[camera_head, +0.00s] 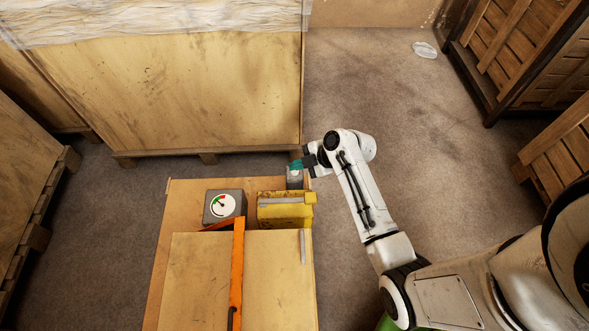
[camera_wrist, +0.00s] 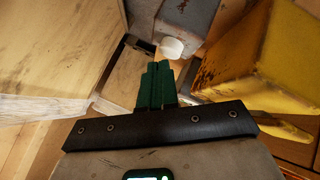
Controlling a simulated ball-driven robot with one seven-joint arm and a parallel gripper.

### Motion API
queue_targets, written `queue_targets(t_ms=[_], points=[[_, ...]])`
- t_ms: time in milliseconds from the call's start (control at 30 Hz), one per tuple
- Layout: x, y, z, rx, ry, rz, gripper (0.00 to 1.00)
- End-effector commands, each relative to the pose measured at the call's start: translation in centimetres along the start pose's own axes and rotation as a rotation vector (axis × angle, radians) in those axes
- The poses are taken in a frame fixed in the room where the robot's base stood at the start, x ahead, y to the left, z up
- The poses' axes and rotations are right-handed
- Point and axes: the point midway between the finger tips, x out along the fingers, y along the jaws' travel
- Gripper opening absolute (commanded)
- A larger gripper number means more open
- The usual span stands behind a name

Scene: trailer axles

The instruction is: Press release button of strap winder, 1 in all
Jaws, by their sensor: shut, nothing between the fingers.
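A small grey block (camera_head: 294,181) stands at the back right of the wooden crate top. A white round button (camera_wrist: 172,47) sits on the grey block (camera_wrist: 190,18) in the wrist view; I take the block as the strap winder, with no label to confirm it. My gripper (camera_head: 297,165) is at this block in the head view. In the wrist view its green fingers (camera_wrist: 158,85) are shut together and empty. Their tips lie just short of the white button in the picture; I cannot tell whether they touch it. The fingers partly hide the block in the head view.
A yellow block (camera_head: 285,211) stands close beside the grey one. A grey gauge box (camera_head: 225,205) is to its left. An orange strap (camera_head: 237,270) runs over the crate (camera_head: 180,280). A large wooden crate (camera_head: 200,90) rises close behind. The floor (camera_head: 360,75) at the right is open.

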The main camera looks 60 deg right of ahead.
Motion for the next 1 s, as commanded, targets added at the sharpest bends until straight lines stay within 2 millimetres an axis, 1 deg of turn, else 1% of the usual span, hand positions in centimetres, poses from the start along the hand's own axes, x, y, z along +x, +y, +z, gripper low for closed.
queue_targets(t_ms=[1000], points=[[0.82, -0.61, 0.58, 0.000, 0.000, -0.001, 0.00]])
